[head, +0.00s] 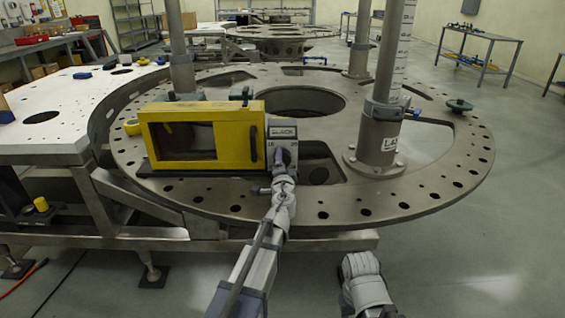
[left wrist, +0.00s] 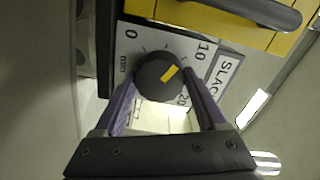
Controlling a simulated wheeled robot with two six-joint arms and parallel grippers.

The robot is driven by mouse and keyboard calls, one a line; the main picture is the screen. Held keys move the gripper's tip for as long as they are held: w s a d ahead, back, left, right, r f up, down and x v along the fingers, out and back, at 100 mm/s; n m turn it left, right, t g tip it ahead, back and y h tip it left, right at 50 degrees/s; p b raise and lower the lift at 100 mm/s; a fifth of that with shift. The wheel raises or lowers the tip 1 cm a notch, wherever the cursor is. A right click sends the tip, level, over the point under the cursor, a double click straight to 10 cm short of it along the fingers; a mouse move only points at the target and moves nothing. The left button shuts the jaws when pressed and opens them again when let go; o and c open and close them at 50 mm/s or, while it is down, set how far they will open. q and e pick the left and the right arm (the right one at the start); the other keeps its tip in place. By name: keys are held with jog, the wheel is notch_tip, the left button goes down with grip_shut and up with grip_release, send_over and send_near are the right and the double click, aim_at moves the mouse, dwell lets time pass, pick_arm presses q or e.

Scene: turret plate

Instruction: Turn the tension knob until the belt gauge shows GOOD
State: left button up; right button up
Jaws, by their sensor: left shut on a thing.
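The yellow belt-guard box (head: 200,138) with a dark window stands on the round turret plate (head: 440,196). At its right end is a light panel with the belt gauge (head: 284,132), whose lettering reads SLACK. The dark round tension knob (left wrist: 158,78) carries a yellow pointer mark, between scale figures 0, 10 and 20 with "mm". My left gripper (left wrist: 163,95) has its two purple-grey fingers closed on the knob's sides. In the head view this gripper (head: 284,178) reaches the panel from below. My right gripper does not show; only a pale link of that arm does.
A thick grey post (head: 385,90) with a clamp collar rises right of the panel. A black handle (head: 254,143) is on the box's right end. A dark knobbed disc (head: 459,105) sits at the plate's right edge. Open floor lies to the right.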

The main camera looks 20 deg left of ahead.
pick_arm(q)
jog(key=shift+m, duration=1.6)
jog(key=o, duration=1.3)
jog(key=shift+s, duration=0.1)
jog(key=v, duration=0.7)
jog(key=shift+s+d, duration=0.15)
jog(key=shift+s, duration=0.25)
